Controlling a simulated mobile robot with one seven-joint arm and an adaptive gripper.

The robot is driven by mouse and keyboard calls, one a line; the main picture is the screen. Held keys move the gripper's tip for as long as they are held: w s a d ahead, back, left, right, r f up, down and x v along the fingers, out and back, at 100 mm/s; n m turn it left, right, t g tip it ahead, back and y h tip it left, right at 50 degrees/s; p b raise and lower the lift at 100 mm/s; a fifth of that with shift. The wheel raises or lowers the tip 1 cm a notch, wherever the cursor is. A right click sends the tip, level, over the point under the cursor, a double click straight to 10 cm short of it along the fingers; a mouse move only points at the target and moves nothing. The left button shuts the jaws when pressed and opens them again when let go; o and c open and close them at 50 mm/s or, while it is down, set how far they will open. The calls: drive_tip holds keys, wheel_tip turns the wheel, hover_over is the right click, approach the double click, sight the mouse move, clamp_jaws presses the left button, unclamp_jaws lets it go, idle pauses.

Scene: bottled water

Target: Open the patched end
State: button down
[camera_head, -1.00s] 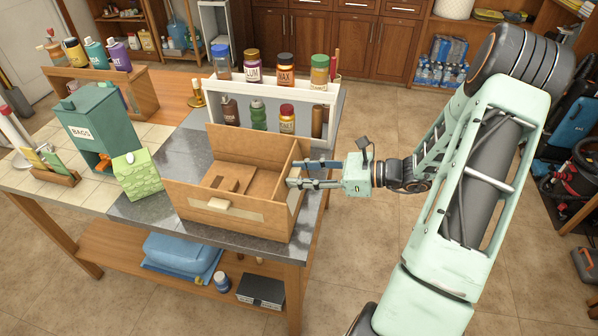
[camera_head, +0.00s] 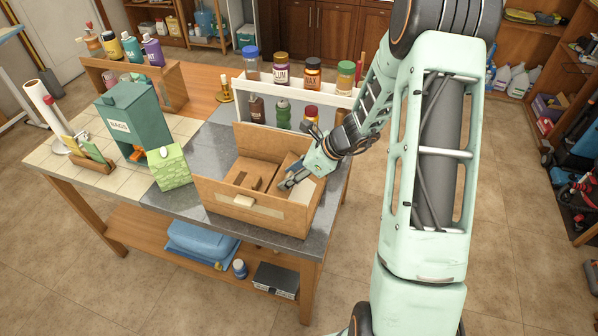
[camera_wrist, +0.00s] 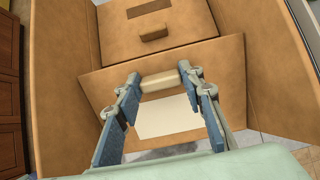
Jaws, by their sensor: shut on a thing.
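The cardboard box (camera_head: 225,193) stands open-topped on the dark counter. Its right end panel carries a pale rectangular patch (camera_wrist: 170,117) and a cream bar handle (camera_wrist: 158,82). That panel looks tilted rather than upright; the head view does not show its lower edge clearly. My gripper (camera_head: 287,183) reaches over the right end of the box. In the wrist view my gripper's (camera_wrist: 160,80) blue fingers are at both ends of the cream handle, shut on it. A second cream handle (camera_head: 243,201) is on the front wall. Inside the box is a brown cardboard piece (camera_wrist: 157,25) with a tab.
A green patterned carton (camera_head: 170,168) stands close left of the box, with a teal bag dispenser (camera_head: 137,112) behind it. A white rack (camera_head: 245,88) with bottles stands behind the box. Open floor (camera_head: 520,200) lies to the right.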

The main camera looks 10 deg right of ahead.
sight(281, 179)
drive_tip(key=x, duration=0.2)
drive_tip(key=shift+w+a+f, duration=0.1)
drive_tip(key=shift+a+f, duration=0.05)
drive_tip(key=shift+a, duration=0.15)
drive_tip(key=shift+w+a+f+g+h, duration=0.2)
drive_tip(key=shift+a+f+g+h, duration=0.25)
drive_tip(key=shift+f+h, duration=0.2)
drive_tip(key=shift+w+a+f+b, duration=0.15)
drive_tip(key=shift+f+b, duration=0.25)
drive_tip(key=shift+f, duration=0.35)
drive_tip(key=shift+w+a+f+b, duration=0.15)
drive_tip(key=shift+a+f+b, duration=0.15)
drive_tip(key=shift+f, duration=0.25)
drive_tip(key=c, duration=1.3)
unclamp_jaws()
drive_tip(key=shift+o, duration=0.2)
drive_tip(key=shift+d, duration=0.1)
